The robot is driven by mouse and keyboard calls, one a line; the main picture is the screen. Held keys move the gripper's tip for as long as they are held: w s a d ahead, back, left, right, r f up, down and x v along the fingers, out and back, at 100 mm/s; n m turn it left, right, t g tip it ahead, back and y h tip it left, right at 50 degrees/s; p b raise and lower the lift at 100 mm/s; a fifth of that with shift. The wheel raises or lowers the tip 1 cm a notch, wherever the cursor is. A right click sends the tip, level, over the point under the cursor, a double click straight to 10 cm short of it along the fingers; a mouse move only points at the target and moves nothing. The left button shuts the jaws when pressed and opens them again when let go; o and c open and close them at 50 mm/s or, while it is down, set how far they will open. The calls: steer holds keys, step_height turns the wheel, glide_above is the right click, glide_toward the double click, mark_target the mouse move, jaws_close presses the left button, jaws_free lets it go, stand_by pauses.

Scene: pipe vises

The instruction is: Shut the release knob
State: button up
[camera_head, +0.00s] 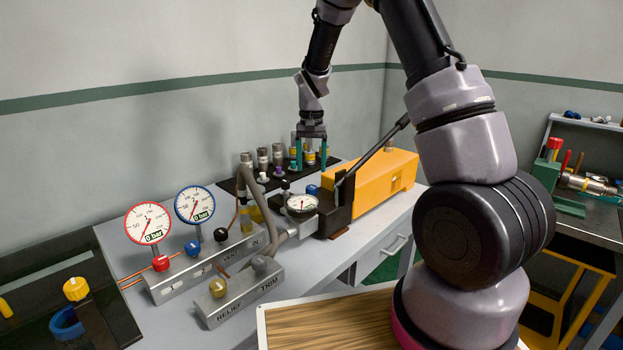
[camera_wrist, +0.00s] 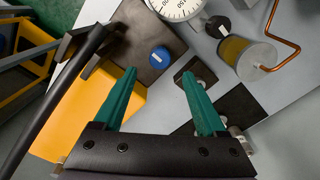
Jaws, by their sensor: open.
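A blue round knob (camera_wrist: 160,57) with a white mark sits on the black block at the end of the yellow hand pump (camera_wrist: 104,112). I take it to be the release knob; no label on it can be read. In the head view the same knob (camera_head: 312,189) shows small beside the pump's front (camera_head: 370,178). My gripper (camera_head: 311,167) points down above this part of the bench. Its two teal fingers are apart with nothing between them. In the wrist view the knob appears just beyond the gap between the fingertips (camera_wrist: 157,73), apart from both.
The pump's black lever (camera_head: 375,152) slants up close to my gripper. A round gauge (camera_head: 301,204) sits left of the knob. Several fittings stand on a black mat (camera_head: 262,205) behind. Valve manifolds with gauges and coloured knobs (camera_head: 192,248) fill the left of the bench.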

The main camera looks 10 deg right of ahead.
steer(key=shift+r, duration=1.85)
steer(key=shift+r, duration=0.1)
steer(key=s+d+r+t+y, duration=0.1)
steer(key=s+d+r+t, duration=0.2)
steer(key=s+r, duration=0.75)
steer(key=s+d+r+t+y, duration=0.1)
steer(key=s+d+r+t, duration=0.1)
steer(key=s+r, duration=0.85)
steer(key=s+r+t, duration=0.1)
steer(key=s+t, duration=0.1)
steer(key=s, duration=0.6)
steer(key=shift+d, duration=0.4)
